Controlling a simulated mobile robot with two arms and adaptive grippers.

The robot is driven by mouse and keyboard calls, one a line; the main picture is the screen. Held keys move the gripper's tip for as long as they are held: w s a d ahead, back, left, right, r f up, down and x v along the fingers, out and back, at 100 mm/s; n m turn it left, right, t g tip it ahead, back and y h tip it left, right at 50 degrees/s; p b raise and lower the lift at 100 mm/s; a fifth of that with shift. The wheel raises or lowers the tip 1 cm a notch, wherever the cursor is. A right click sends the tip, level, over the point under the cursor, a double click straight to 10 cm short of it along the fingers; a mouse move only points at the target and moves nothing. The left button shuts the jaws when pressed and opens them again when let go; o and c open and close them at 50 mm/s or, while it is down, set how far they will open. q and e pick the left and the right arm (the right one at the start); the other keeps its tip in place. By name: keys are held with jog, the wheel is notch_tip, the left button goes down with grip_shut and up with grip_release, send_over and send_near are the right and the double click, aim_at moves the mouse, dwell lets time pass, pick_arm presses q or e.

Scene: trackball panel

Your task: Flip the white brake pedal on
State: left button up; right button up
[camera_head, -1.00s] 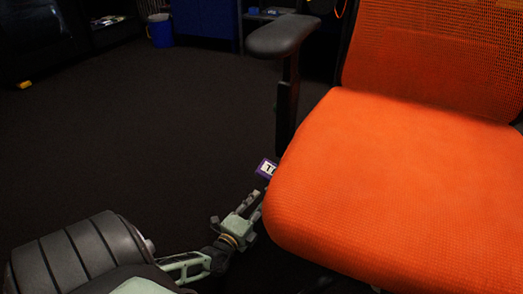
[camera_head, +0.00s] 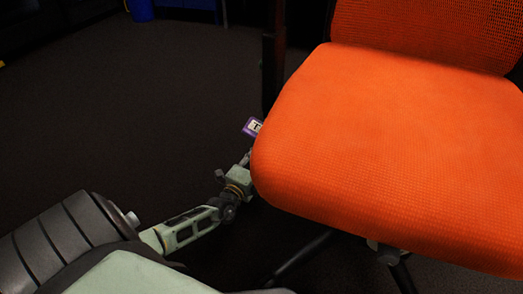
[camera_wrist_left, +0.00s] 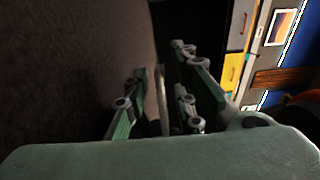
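I cannot make out a white brake pedal in either view. My left gripper (camera_head: 246,160) is low beside the left edge of the orange chair seat (camera_head: 390,140), close to a small purple-edged tag with a white face (camera_head: 252,126). The seat edge partly hides it in the head view. In the left wrist view my left gripper (camera_wrist_left: 160,62) has its green fingers spread apart. A thin pale grey bar (camera_wrist_left: 163,92) shows between them; I cannot tell what it is or whether it touches them. My right gripper is not in view.
The chair's dark armrest post (camera_head: 270,75) rises behind the tag, and its dark legs (camera_head: 300,258) spread below the seat. Dark carpet (camera_head: 130,110) is clear to the left. A blue bin (camera_head: 141,9) stands at the back.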

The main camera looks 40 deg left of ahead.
pick_arm(q)
grip_shut()
dwell(0.5)
jog(key=shift+d+f+n+g, duration=0.15)
jog(key=shift+f+n, duration=0.25)
jog(key=shift+n, duration=0.3)
jog(key=shift+a+f+n+g, duration=0.15)
jog(key=shift+f+n, duration=0.25)
jog(key=shift+n, duration=0.3)
jog(key=shift+d, duration=0.1)
grip_release()
jog(key=shift+s, duration=0.15)
jog(key=s, duration=0.4)
jog(key=s+d, duration=0.1)
jog(key=s, duration=0.2)
jog(key=s+d, duration=0.1)
jog(key=s, duration=0.3)
jog(key=shift+s+r, duration=0.25)
jog(key=shift+s, duration=0.1)
